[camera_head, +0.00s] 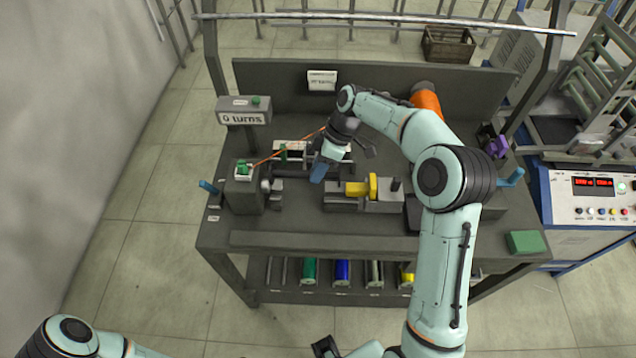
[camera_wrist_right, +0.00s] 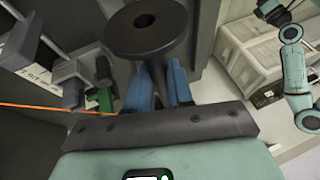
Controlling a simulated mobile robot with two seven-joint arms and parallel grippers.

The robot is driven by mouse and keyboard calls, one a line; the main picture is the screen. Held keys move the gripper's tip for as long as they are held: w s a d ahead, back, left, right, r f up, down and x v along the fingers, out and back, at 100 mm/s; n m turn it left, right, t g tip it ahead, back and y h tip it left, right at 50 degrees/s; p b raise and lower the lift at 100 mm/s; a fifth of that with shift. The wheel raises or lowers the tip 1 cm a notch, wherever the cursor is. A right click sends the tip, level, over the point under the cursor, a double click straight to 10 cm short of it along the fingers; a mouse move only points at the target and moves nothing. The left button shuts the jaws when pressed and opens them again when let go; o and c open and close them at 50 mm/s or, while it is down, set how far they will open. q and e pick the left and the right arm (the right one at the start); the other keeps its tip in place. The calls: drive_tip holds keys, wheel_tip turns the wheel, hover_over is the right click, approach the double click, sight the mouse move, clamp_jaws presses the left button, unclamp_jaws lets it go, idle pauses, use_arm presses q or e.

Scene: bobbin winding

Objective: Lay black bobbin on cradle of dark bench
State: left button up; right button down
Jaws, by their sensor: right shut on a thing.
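My right gripper (camera_head: 320,169) is over the middle of the dark bench (camera_head: 310,241), its blue fingers pointing down. In the right wrist view its fingers (camera_wrist_right: 158,90) are shut on the black bobbin (camera_wrist_right: 146,38). The bobbin's round flange with a central hole faces the camera; its lower part is hidden between the fingers. In the head view I cannot separate the bobbin from the dark parts around it. A dark fixture with a yellow part (camera_head: 373,186) stands just right of the gripper; I cannot tell which surface is the cradle. My left arm shows low at left, its fingers unclear.
A post carries a "0 turns" display (camera_head: 241,118). An orange wire (camera_head: 290,147) runs from a green piece (camera_head: 243,168) toward my right gripper. Colored spools (camera_head: 309,271) lie on the shelf below. A green block (camera_head: 524,241) sits at the bench's right front.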

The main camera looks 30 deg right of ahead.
wheel_tip(320, 180, down, 6)
drive_tip(key=shift+r, duration=0.1)
idle(0.4)
drive_tip(key=c, duration=1)
unclamp_jaws()
drive_tip(key=p+v, duration=0.1)
drive_tip(key=v, duration=1.1)
